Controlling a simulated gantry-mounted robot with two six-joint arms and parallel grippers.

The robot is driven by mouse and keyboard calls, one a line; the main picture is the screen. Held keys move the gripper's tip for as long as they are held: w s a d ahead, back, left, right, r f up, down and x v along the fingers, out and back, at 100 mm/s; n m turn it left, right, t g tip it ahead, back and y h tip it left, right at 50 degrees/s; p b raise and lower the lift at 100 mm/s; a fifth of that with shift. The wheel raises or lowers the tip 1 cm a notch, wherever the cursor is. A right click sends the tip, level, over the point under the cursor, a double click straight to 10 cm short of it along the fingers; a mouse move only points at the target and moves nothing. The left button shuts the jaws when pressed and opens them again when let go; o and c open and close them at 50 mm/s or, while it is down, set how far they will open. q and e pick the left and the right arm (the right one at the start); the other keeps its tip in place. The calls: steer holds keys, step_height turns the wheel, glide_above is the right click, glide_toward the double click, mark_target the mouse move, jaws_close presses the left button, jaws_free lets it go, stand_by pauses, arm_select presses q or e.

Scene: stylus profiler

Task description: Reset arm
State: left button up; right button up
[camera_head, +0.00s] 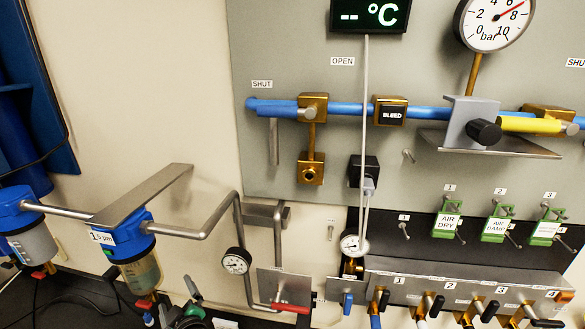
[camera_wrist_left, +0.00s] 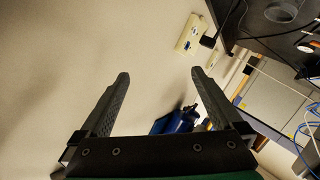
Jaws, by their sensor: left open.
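My left gripper (camera_head: 177,298) is low in the head view, left of the middle, at the bottom edge. Its dark fingers and green parts show in front of the lower bench area, to the right of a blue-topped filter (camera_head: 128,238). In the left wrist view the two dark fingers of the left gripper (camera_wrist_left: 160,75) stand wide apart. My right gripper is in neither view.
A grey panel (camera_head: 300,60) carries a blue pipe, a bar gauge (camera_head: 495,22) and a display (camera_head: 368,14). A valve manifold (camera_head: 440,283) stands lower right. A bent metal pipe (camera_head: 190,233) runs from the filter. In the wrist view, a wall socket (camera_wrist_left: 190,35) shows beyond the fingers.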

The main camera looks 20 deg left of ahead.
arm_select(q)
steer(key=w+d+r+m+t+h+b, duration=0.15)
steer(key=d+r+t, duration=0.45)
steer(key=r, duration=0.7)
steer(key=w+d+r+t+h+b, duration=0.25)
steer(key=d+r, duration=0.45)
steer(key=r, duration=0.6)
steer(key=s+d+r+m+t+h, duration=0.5)
steer(key=s+d+r+m+h, duration=0.1)
steer(key=s+r+m, duration=0.35)
steer(key=s+d+r+m+t+h, duration=0.55)
steer(key=s+d+r+m, duration=0.2)
steer(key=s+r, duration=0.2)
step_height(320, 180, up, 13)
steer(key=p, duration=1.2)
steer(key=shift+w+a, duration=0.3)
steer(key=shift+a, duration=0.15)
